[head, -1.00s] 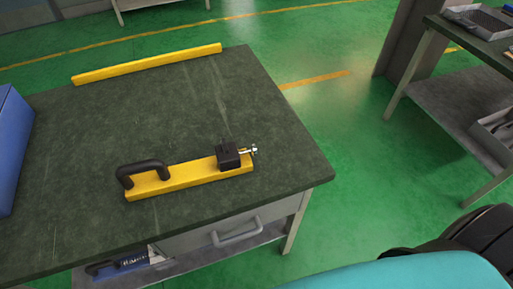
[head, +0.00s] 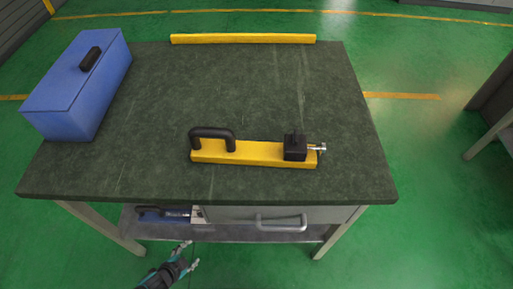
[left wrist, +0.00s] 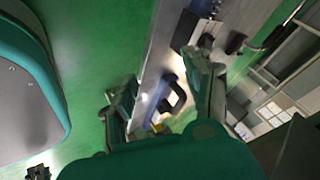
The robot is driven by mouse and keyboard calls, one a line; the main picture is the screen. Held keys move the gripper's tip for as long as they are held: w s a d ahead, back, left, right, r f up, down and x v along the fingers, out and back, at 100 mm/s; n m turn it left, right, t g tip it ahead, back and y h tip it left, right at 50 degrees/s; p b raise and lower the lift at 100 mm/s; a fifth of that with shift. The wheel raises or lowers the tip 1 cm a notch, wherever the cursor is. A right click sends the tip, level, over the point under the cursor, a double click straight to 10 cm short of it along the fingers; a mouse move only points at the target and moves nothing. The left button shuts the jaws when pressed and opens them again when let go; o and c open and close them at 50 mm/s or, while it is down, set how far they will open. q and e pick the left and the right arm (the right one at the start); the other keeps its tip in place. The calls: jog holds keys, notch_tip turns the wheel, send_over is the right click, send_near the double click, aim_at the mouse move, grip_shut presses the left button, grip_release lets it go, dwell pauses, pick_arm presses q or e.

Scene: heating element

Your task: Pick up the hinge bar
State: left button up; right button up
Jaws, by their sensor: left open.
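A yellow bar (head: 262,153) with a black arched handle at its left end lies on the dark green table top (head: 160,120), near the front edge. It fits the name hinge bar. A black block with a silver bolt sits at its right end. A second, plain yellow bar (head: 243,39) lies along the back edge. My left gripper (head: 190,255) is open and empty, low in front of the table and below the top. Its spread fingers (left wrist: 160,95) also show in the left wrist view. My right gripper is not in view.
A blue box (head: 75,88) with a black handle stands at the table's left end. A drawer with a grey handle (head: 282,223) is under the front edge. A lower shelf (head: 240,233) holds a partly hidden blue tool. The table top around the front bar is clear.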

pick_arm(q)
jog(key=w+d+r+m+h, duration=0.2)
jog(key=d+r+m+h, duration=0.2)
jog(key=d+r+m, duration=0.4)
jog(key=s+d+r+m+g+h, duration=0.25)
jog(key=s+d+r, duration=0.25)
jog(key=r, duration=0.4)
jog(key=s+d+r+m+g+h, duration=0.1)
jog(key=s+d+r+m+h, duration=0.35)
jog(key=r, duration=0.35)
jog(key=w+r+n+t, duration=0.3)
jog(key=w+r+n, duration=0.25)
jog(key=r, duration=0.25)
jog(key=w+d+r+n+t, duration=0.1)
jog(key=w+r+n+t, duration=0.25)
jog(key=r+n, duration=0.4)
jog(key=w+r+n+t, duration=0.3)
jog(key=w+r+n, duration=0.25)
jog(key=r, duration=0.35)
jog(key=n+t+y, duration=0.1)
jog(key=n+y, duration=0.7)
jog(key=n, duration=1.5)
send_near(203, 135)
jog(key=x, duration=0.6)
jog(key=shift+w+d+f, duration=0.1)
jog(key=shift+f, duration=0.2)
jog(key=shift+r+x, duration=0.1)
jog(key=shift+x, duration=1.25)
jog(key=shift+r+x, duration=0.15)
jog(key=shift+x, duration=1.2)
